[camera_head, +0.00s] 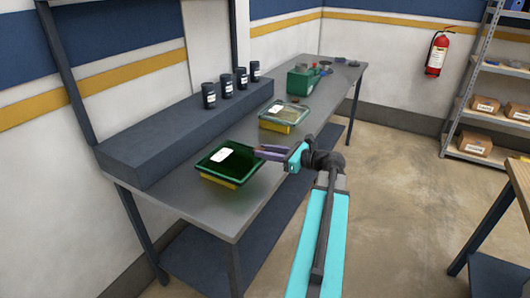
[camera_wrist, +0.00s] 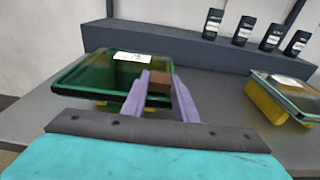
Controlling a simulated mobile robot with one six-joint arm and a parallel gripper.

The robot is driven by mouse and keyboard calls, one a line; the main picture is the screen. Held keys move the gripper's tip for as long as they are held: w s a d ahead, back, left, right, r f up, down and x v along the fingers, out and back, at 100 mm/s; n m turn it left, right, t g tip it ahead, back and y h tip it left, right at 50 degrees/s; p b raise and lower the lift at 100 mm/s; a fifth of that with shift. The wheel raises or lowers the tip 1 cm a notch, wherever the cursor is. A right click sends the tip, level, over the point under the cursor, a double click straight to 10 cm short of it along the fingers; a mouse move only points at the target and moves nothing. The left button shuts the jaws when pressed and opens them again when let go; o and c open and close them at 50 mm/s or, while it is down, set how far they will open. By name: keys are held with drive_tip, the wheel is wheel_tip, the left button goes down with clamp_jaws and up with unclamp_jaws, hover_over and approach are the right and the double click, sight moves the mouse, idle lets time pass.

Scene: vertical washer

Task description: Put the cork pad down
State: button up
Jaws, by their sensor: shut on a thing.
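My gripper (camera_head: 264,152) reaches in from the right over the grey workbench (camera_head: 218,210). In the wrist view, its two purple fingers (camera_wrist: 160,86) are shut on a small brown block, the cork pad (camera_wrist: 159,80). The pad is between the fingertips, in front of the right part of a dark green lidded box (camera_wrist: 90,82). I cannot tell whether the pad touches the box. In the head view the pad cannot be made out, and the fingertips are at the right edge of the green box (camera_head: 222,177), which has a white label and a yellow base.
A second box (camera_head: 280,126) with a clear lid and yellow base stands farther along the bench. Several black canisters (camera_head: 226,88) stand on the raised dark ledge (camera_head: 170,125) behind. A green case (camera_head: 302,80) is at the far end. Bare bench top lies between the boxes.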

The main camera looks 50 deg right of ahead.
drive_tip(key=shift+f, duration=0.15)
drive_tip(key=o, duration=1)
drive_tip(key=shift+r, duration=0.2)
drive_tip(key=b+v, duration=0.1)
drive_tip(key=v, duration=1.1)
drive_tip(key=shift+b, duration=0.35)
